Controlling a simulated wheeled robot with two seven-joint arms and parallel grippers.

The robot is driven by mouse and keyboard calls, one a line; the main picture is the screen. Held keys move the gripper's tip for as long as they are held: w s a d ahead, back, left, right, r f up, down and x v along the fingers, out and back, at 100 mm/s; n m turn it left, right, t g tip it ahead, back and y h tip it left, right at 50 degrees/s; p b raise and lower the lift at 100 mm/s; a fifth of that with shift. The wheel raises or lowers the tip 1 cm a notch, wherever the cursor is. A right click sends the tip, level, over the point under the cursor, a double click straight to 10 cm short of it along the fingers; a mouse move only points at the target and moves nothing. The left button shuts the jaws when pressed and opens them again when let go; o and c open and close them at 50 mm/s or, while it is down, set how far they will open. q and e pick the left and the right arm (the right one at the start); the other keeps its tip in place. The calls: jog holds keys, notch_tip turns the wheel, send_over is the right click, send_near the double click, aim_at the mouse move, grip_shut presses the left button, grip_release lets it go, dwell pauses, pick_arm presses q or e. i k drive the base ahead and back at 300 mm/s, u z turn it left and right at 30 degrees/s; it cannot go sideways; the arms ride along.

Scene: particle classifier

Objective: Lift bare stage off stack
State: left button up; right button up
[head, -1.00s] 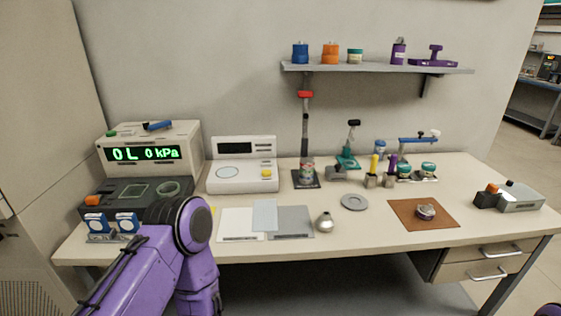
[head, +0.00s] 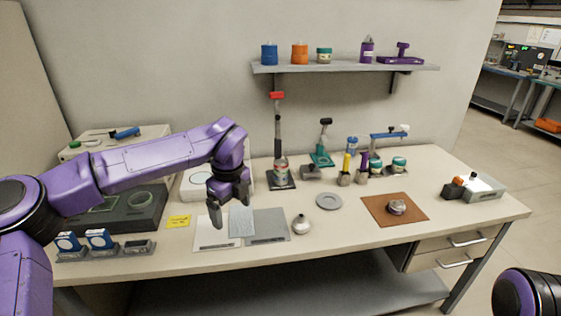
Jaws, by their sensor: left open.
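A small round silver piece (head: 397,206) sits on a brown mat (head: 376,218) at the right of the table; I cannot tell whether it is one stage or several stacked. Another round metallic piece with a red top band (head: 281,169) stands on a dark base under an upright post at the back middle.
A grey disc (head: 328,201) and a silver bulb-shaped piece (head: 301,225) lie mid-table. A grey box (head: 482,187) is at the right end. A wall shelf (head: 345,68) holds several jars.

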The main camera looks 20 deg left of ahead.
aim_at(279, 164)
jog(key=i, duration=1.4)
